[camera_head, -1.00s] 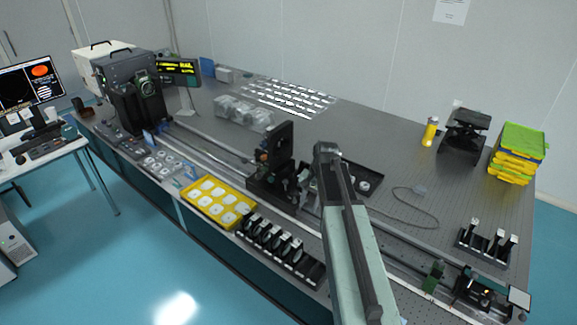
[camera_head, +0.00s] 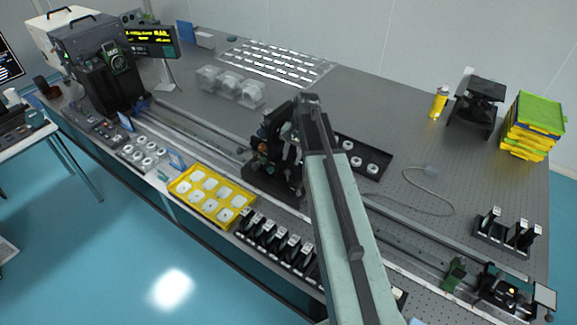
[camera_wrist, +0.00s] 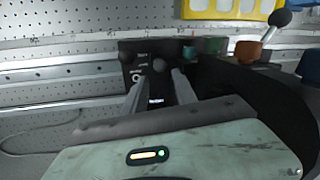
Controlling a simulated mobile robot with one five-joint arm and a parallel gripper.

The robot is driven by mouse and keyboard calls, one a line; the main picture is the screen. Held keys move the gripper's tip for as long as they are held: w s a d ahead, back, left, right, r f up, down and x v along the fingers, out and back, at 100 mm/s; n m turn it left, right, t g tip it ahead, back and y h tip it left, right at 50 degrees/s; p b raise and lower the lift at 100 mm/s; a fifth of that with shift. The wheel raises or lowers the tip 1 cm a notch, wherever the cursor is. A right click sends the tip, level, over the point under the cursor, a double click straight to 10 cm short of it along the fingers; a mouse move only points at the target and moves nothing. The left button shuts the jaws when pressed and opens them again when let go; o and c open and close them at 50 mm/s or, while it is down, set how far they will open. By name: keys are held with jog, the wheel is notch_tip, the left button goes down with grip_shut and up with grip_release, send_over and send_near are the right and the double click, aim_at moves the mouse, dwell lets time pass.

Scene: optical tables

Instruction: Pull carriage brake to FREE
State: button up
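The black carriage (camera_head: 262,180) stands on the long rail in the middle of the table. My gripper (camera_wrist: 160,92) shows in the wrist view with its two grey fingers apart. In the head view my arm's end covers part of the carriage. Beyond the fingers is a black panel (camera_wrist: 140,55) with small white labels and a dark round knob (camera_wrist: 158,66), which appears between the fingertips. I cannot tell whether they touch it. A lever with a black ball end (camera_wrist: 280,18) and an orange-brown part (camera_wrist: 248,50) stand to the right. The brake's setting is too small to read.
A yellow tray (camera_head: 212,222) and a row of black holders (camera_head: 275,243) lie along the front edge. A black tray (camera_head: 375,176) with round parts lies right of the carriage. A cable (camera_head: 410,208) loops on the clear tabletop farther right.

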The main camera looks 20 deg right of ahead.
aim_at(288, 170)
jog(key=f+b, duration=0.4)
jog(key=f, duration=0.1)
jog(key=w+a+f+b, duration=0.1)
jog(key=f+b, duration=0.1)
jog(key=b, duration=0.1)
jog(key=shift+w+f, duration=0.1)
jog(key=shift+f, duration=0.25)
jog(key=shift+r, duration=0.1)
grip_shut()
jog(key=shift+w+d, duration=0.1)
jog(key=shift+d, duration=0.15)
jog(key=shift+a, duration=0.25)
